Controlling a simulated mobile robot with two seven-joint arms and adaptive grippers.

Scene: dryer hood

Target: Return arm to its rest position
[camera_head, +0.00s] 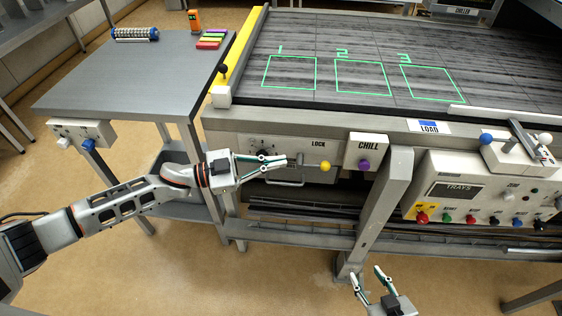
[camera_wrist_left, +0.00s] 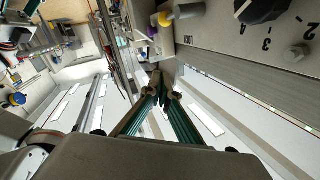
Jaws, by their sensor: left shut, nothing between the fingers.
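My left arm (camera_head: 125,194) reaches in from the left in the head view. Its gripper (camera_head: 284,161) is in front of the grey LOCK panel (camera_head: 290,145), pointing right. The fingertips meet with nothing visible between them; they also converge in the left wrist view (camera_wrist_left: 161,88). A lever with a yellow knob (camera_head: 325,166) is just right of the fingertips; I cannot tell if they touch it. The yellow knob shows beyond the fingers in the left wrist view (camera_wrist_left: 165,19). My right gripper (camera_head: 367,274) is low at the bottom of the head view, fingers spread and empty.
A grey side table (camera_head: 130,80) stands at the left, with a small control box (camera_head: 82,133) on its front. The CHILL box (camera_head: 366,151) and a post (camera_head: 385,205) are right of the left gripper. The trays panel (camera_head: 460,190) is further right. Open floor lies below the left arm.

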